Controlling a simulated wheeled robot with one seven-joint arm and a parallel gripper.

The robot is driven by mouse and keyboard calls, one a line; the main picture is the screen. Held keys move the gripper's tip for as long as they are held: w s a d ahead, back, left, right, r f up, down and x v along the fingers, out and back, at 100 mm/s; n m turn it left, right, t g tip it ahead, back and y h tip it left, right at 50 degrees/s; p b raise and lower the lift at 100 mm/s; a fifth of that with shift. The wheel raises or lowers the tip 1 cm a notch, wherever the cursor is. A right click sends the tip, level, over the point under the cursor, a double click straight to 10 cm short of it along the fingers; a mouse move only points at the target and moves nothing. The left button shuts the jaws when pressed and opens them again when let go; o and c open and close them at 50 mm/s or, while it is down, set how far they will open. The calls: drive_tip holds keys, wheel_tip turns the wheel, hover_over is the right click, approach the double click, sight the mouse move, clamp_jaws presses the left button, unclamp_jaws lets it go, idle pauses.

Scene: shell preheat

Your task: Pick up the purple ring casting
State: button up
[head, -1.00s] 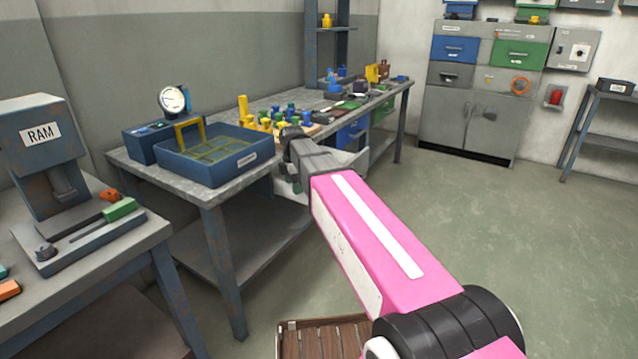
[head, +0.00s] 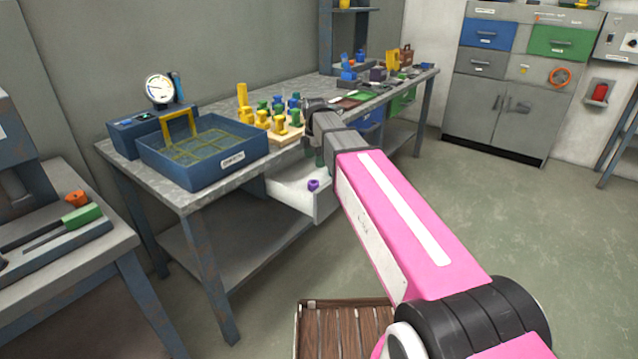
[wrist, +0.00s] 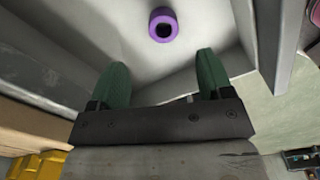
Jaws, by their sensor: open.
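The purple ring casting (head: 313,185) lies in an open white drawer (head: 287,190) under the workbench. In the wrist view the purple ring casting (wrist: 164,25) shows its dark centre hole near the top edge, on the pale drawer floor. My gripper (wrist: 162,75) is open, its two green fingers apart with nothing between them. The ring lies beyond the fingertips, roughly in line with the gap, and is not touched. In the head view my pink arm hides most of the gripper and the right part of the drawer.
On the bench (head: 185,195) above the drawer stand a blue tray (head: 190,168) with a mesh and a board of yellow, green and blue pegs (head: 285,135). The drawer walls stand close around the fingers. A brown slatted crate (head: 345,330) is at the lower middle.

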sight(314, 185)
wheel_tip(314, 185, down, 5)
drive_tip(key=shift+f, duration=0.2)
drive_tip(key=shift+s+a+f, duration=0.1)
drive_tip(key=shift+s+f, duration=0.05)
drive_tip(key=shift+f, duration=0.7)
drive_tip(key=shift+s+a+f, duration=0.1)
drive_tip(key=shift+a+f, duration=0.05)
drive_tip(key=shift+f, duration=0.75)
drive_tip(key=shift+s+a+f, duration=0.1)
drive_tip(key=shift+s+f, duration=0.05)
drive_tip(key=shift+f, duration=0.7)
drive_tip(key=c, duration=1)
